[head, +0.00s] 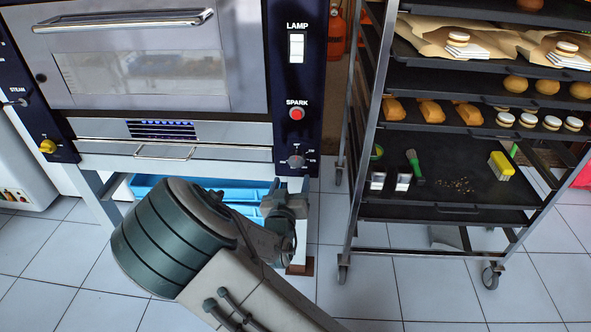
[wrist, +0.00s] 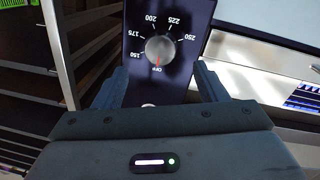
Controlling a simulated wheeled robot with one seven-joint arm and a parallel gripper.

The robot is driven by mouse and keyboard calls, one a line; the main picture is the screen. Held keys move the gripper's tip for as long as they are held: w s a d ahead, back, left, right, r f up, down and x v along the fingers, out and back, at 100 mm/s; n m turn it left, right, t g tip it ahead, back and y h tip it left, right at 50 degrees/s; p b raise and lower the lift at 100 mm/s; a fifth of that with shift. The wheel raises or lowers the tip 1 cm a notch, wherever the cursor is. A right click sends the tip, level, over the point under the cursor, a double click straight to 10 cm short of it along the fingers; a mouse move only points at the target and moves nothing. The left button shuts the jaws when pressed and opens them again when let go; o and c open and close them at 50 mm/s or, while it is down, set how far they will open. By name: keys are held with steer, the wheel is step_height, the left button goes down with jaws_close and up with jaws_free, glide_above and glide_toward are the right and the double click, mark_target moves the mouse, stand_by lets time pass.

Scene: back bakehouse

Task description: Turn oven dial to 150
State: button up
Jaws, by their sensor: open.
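The oven dial (wrist: 159,49) is a round silver knob on the dark panel, with white marks OFF, 150, 175, 200, 225 and 250 around it. In the wrist view the picture is upside down, and the red pointer is at OFF. The dial also shows in the head view (head: 296,161), low on the right-hand panel of the oven (head: 150,75). My gripper (wrist: 160,88) is open, its two fingers apart on either side below the dial in the wrist view, not touching it. In the head view my arm hides the fingertips.
A wheeled rack (head: 362,130) with trays of baked goods stands close to the right of the oven. A LAMP switch (head: 296,47) and a red SPARK button (head: 296,114) are above the dial. A blue crate (head: 145,188) is under the oven. Tiled floor is free in front.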

mark_target(296, 163)
steer(key=w, duration=0.7)
steer(key=shift+w+d+b, duration=0.15)
steer(key=shift+d+b, duration=0.25)
steer(key=c, duration=1)
